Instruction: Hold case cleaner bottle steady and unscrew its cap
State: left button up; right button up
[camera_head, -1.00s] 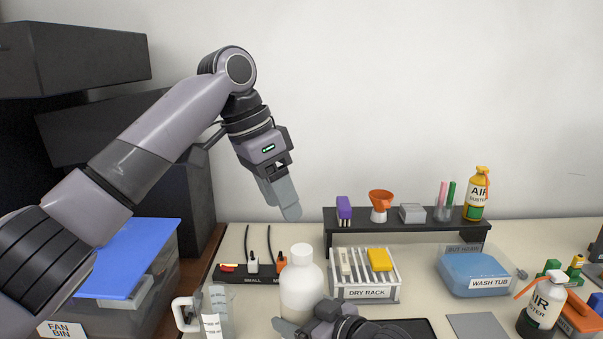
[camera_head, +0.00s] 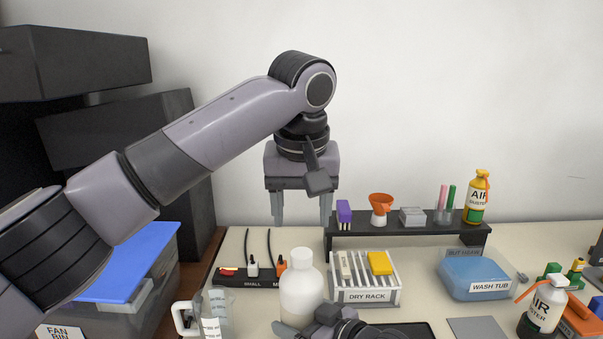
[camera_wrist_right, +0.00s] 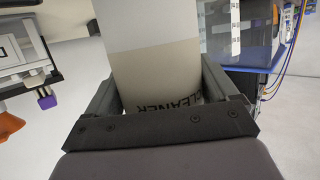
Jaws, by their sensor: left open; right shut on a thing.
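The white case cleaner bottle (camera_head: 300,294) stands upright at the near middle of the table, with its white cap (camera_head: 302,258) on top. My right gripper (camera_head: 292,332) is shut on the bottle's lower body; in the right wrist view the bottle (camera_wrist_right: 160,72) sits between the fingers, with the printed word "CLEANER" partly hidden by the gripper. My left gripper (camera_head: 301,222) is open and empty, pointing down, well above the cap and apart from it.
A dry rack (camera_head: 366,294) stands just right of the bottle, and a clear measuring jug (camera_head: 214,305) stands to its left. A blue wash tub (camera_head: 474,276) stands right.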

aim_at(300, 254)
pick_arm(q)
jog(key=shift+x, duration=4.4)
jog(key=m+h, duration=0.1)
jog(key=m, duration=0.4)
jog(key=shift+w+a, duration=0.1)
jog(key=shift+a, duration=0.05)
jog(key=m+g+h, duration=0.1)
jog(key=m, duration=0.5)
jog(key=shift+m, duration=0.3)
grip_shut()
